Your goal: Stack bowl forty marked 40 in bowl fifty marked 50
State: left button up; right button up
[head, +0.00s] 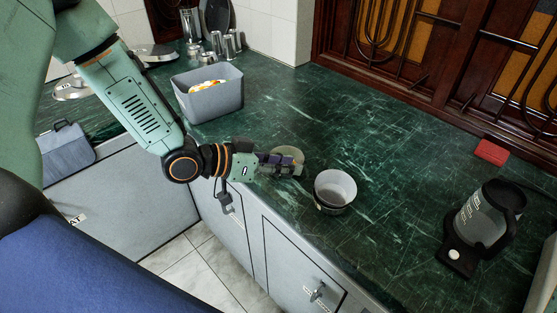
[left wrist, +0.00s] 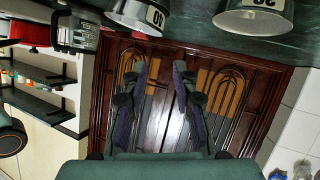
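A white bowl with a dark outside (head: 335,187) stands on the green counter. In the left wrist view, which is upside down, this seems to be the bowl marked 40 (left wrist: 135,14). The bowls stand apart, with no visible contact with the fingers. My right gripper is out of view.
A grey bin (head: 212,98) stands at the back left, near metal cups (head: 225,45). The counter between the bowls and window is clear.

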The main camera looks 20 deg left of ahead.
pick_arm(q)
jog(key=shift+v, duration=0.75)
jog(key=s+d+f+n+g+y, duration=0.2)
jog(key=s+f+n+g+y, duration=0.2)
jog(key=s+f, duration=0.8)
jog(key=s+a+f+n+g+y, duration=0.1)
jog(key=s+a+f+g+y, duration=0.1)
jog(key=s, duration=0.6)
jog(key=s+a+f+n+g+y, duration=0.1)
jog(key=s+a+f+g+y, duration=0.1)
jog(key=s+f, duration=0.3)
jog(key=s+g+y, duration=0.1)
jog(key=s, duration=0.3)
jog(key=shift+a, duration=0.2)
jog(key=shift+s, duration=0.1)
jog(key=shift+f, duration=0.15)
